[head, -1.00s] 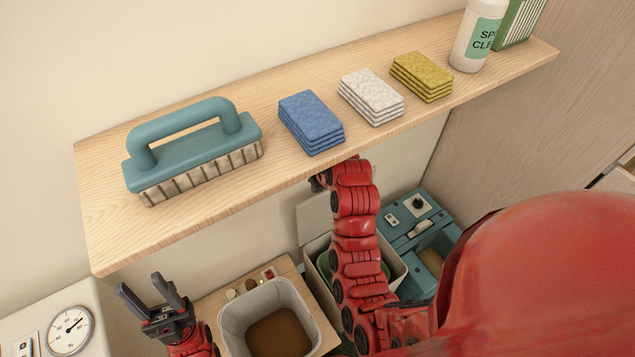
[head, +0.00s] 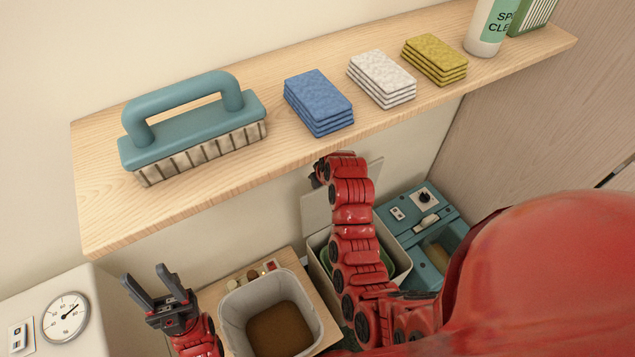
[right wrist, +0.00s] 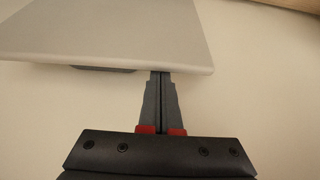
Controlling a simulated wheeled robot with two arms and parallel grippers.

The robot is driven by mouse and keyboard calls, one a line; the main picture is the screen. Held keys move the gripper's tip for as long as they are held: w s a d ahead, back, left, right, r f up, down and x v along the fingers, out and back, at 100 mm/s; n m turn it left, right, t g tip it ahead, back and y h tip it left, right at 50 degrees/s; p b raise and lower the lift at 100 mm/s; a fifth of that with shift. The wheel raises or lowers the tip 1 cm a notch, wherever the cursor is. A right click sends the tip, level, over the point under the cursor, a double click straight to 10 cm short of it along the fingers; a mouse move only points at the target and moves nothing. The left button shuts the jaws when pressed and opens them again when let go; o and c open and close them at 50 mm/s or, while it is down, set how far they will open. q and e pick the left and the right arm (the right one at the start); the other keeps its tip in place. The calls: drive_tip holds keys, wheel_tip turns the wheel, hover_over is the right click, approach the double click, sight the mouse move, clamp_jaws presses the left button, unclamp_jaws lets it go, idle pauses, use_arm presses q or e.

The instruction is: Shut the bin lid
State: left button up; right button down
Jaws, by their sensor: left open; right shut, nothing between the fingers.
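The bin (head: 315,250) is a pale box with green inside, standing below the shelf, partly hidden by my right arm. Its pale grey lid (head: 314,212) stands raised at the back, near the wall. The lid also shows large in the right wrist view (right wrist: 110,35), with a dark strip under its edge. My right gripper (right wrist: 161,76) is shut and empty, its tips at the lid's near edge; I cannot tell whether they touch. In the head view its fingers are hidden. My left gripper (head: 153,286) is open and empty at the lower left, away from the bin.
A wooden shelf (head: 235,175) with a brush (head: 190,130) and sponge stacks (head: 318,105) overhangs the bin. An open grey bin (head: 232,318) with brown contents stands left of it, and a teal case (head: 447,215) right. A white box with a dial (head: 65,318) is at far left.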

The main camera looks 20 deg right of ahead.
drive_tip(key=shift+f+b, duration=0.4)
drive_tip(key=shift+f, duration=0.35)
drive_tip(key=shift+s, duration=0.25)
drive_tip(key=shift+s+d, duration=0.15)
drive_tip(key=shift+s, duration=0.65)
drive_tip(key=shift+s+d+f, duration=0.1)
drive_tip(key=shift+s+f, duration=0.2)
drive_tip(key=shift+s, duration=0.55)
